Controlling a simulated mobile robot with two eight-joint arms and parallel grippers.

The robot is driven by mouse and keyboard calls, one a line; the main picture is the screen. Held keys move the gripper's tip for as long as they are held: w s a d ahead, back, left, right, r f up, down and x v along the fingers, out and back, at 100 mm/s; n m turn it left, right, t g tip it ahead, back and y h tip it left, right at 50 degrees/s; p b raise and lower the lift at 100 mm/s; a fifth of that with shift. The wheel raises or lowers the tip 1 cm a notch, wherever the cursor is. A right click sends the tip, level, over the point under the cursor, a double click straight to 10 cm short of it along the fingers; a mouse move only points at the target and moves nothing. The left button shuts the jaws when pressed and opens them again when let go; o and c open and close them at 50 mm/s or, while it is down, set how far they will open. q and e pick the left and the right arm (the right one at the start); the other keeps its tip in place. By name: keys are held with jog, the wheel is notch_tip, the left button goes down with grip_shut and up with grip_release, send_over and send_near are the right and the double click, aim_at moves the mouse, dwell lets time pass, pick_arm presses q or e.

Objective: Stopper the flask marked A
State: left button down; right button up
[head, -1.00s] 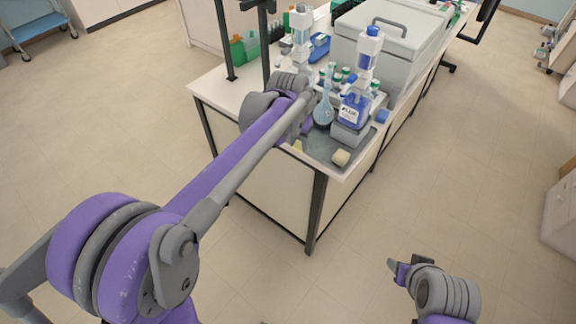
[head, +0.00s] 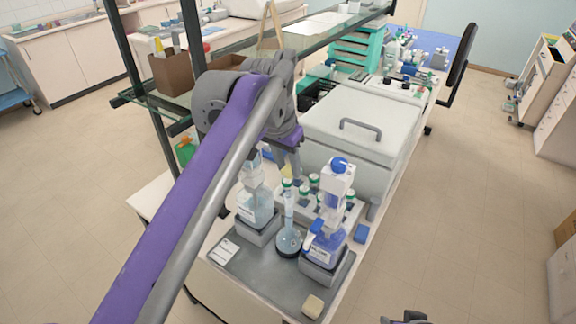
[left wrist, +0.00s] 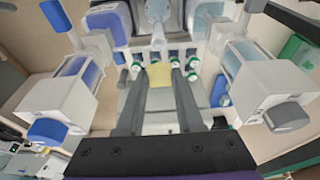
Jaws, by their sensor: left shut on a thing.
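A clear round-bottomed flask (head: 288,241) with a long thin neck stands upright on the grey mat (head: 262,270) between two bottle dispensers. I cannot read any mark A on it. My left gripper (head: 289,165) is above and behind the flask's neck, partly hidden by my arm. It is shut on a pale yellow stopper (left wrist: 159,75), which shows between its fingers in the left wrist view. The stopper is apart from the flask, whose glass (left wrist: 158,14) shows at the top there. Only a dark bit of my right arm shows at the bottom edge; its fingers cannot be made out.
A blue-liquid dispenser (head: 328,245) stands right of the flask, a clear one (head: 256,207) left. Green-capped vials in a rack (head: 345,215) stand behind. A pale yellow block (head: 313,306) lies at the mat's front. A large grey box (head: 350,150) and shelf posts limit room.

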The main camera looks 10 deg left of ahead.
pick_arm(q)
jog(key=shift+w, duration=0.25)
jog(key=shift+s+f, duration=0.3)
jog(key=shift+s, duration=0.05)
jog(key=shift+f+b, duration=0.3)
jog(key=shift+b, duration=0.1)
notch_tip(320, 180, down, 2)
jog(key=shift+f+b, duration=0.2)
jog(key=shift+b, duration=0.55)
jog(key=shift+f, duration=0.55)
jog(key=shift+w+f+b, duration=0.1)
jog(key=shift+f+b, duration=0.2)
pick_arm(e)
jog(key=f, duration=0.1)
jog(key=s+f, duration=0.1)
jog(key=f, duration=0.2)
jog(key=shift+s+f, duration=0.15)
jog(key=shift+s, duration=0.25)
pick_arm(q)
jog(key=shift+f, duration=0.15)
pick_arm(e)
jog(key=shift+r, duration=0.25)
pick_arm(q)
jog(key=shift+f, duration=0.6)
pick_arm(e)
jog(key=shift+f, duration=0.15)
